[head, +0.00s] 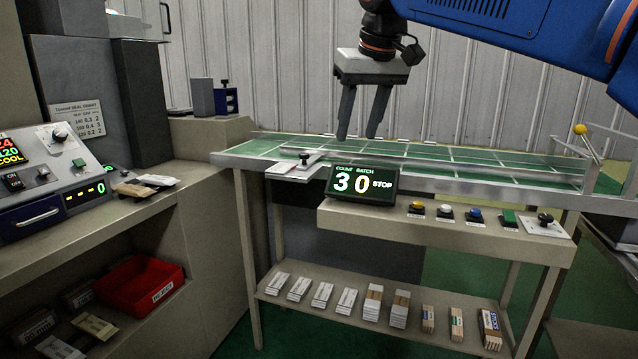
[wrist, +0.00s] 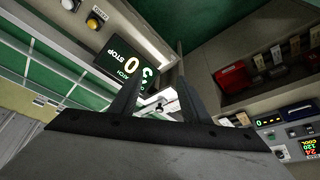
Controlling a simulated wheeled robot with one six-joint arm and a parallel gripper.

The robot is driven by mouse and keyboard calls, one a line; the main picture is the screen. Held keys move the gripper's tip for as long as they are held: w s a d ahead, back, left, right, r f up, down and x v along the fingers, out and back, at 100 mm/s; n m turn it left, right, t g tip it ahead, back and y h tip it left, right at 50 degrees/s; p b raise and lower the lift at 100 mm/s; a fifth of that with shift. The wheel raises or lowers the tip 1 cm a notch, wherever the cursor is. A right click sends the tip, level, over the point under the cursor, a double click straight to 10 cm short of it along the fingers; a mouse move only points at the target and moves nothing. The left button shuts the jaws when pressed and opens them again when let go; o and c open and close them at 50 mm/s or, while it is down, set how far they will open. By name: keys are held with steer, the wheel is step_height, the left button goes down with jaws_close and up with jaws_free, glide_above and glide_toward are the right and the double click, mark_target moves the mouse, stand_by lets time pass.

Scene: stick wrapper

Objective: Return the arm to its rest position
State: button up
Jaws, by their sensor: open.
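My gripper (head: 363,113) hangs from my blue arm in the upper middle of the head view. Its two grey fingers point down and stand apart, with nothing between them. It appears above the green conveyor table, behind and above the counter display (head: 361,184), which reads "30 STOP". In the wrist view the two fingers of my gripper (wrist: 160,92) also show apart and empty. The counter display (wrist: 122,65) appears there beside the left finger, turned on its side.
The green conveyor (head: 470,160) has metal rails. A button shelf (head: 430,230) juts out in front. A lower shelf (head: 400,330) holds several stick bundles. At left are a control box (head: 40,185) and a red reject bin (head: 140,283). Open air surrounds the gripper.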

steer(key=s+d+f+m, duration=0.2)
steer(key=s+d+f, duration=0.9)
steer(key=d+f, duration=0.25)
steer(key=s+d+f+m, duration=0.1)
steer(key=s+d+f, duration=0.2)
steer(key=s+f, duration=0.5)
steer(key=s+d+f+m+h, duration=0.1)
steer(key=s+d+f, duration=0.3)
steer(key=f, duration=1.1)
steer(key=s, duration=0.3)
steer(key=shift+s+d+h, duration=0.3)
steer(key=shift+s, duration=0.05)
steer(key=shift+r, duration=0.1)
